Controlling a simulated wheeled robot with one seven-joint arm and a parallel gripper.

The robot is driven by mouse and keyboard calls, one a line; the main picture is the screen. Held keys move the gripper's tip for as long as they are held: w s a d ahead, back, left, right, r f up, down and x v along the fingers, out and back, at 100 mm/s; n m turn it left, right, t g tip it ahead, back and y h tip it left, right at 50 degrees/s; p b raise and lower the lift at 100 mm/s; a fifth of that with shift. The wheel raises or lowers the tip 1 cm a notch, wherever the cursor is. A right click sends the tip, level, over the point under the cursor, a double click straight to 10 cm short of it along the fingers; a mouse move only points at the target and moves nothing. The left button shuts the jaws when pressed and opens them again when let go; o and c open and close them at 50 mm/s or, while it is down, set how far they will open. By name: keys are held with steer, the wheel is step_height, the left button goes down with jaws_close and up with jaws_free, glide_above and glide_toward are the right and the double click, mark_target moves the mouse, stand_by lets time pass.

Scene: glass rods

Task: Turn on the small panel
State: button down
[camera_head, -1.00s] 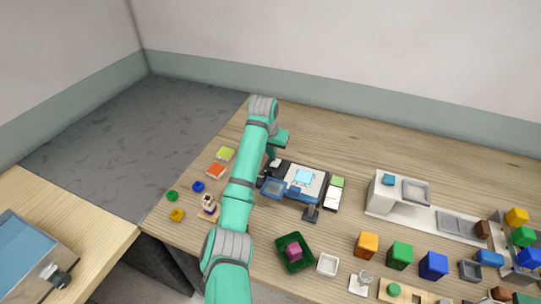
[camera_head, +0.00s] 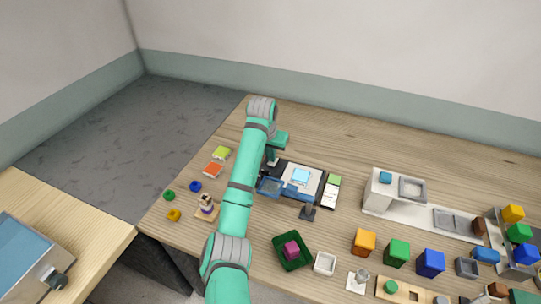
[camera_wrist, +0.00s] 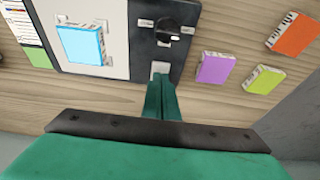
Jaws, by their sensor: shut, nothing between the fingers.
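A dark flat device (camera_head: 282,168) lies on the wooden table, with a white plate holding a light-blue block (camera_head: 301,176). The wrist view shows the same light-blue block (camera_wrist: 82,44), a black knob (camera_wrist: 168,28) and a small white panel-like piece (camera_wrist: 160,69) at the device's edge. My gripper (camera_wrist: 161,82) is shut and empty, its fingertips at that white piece. I cannot tell whether they touch it. In the head view my gripper (camera_head: 271,160) is at the device's left end, partly hidden by my arm.
Purple (camera_wrist: 216,67), lime (camera_wrist: 263,80) and orange (camera_wrist: 293,33) blocks lie beside the device. A dark green tray (camera_head: 280,255) with a magenta cube stands nearer the front. A white stepped stand (camera_head: 378,199) and several coloured cubes are at the right. The table behind the device is clear.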

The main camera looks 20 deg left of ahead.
step_height(320, 180, up, 14)
steer(key=shift+s, duration=0.3)
steer(key=shift+w+f, duration=0.1)
steer(key=shift+w, duration=0.05)
stand_by(0.4)
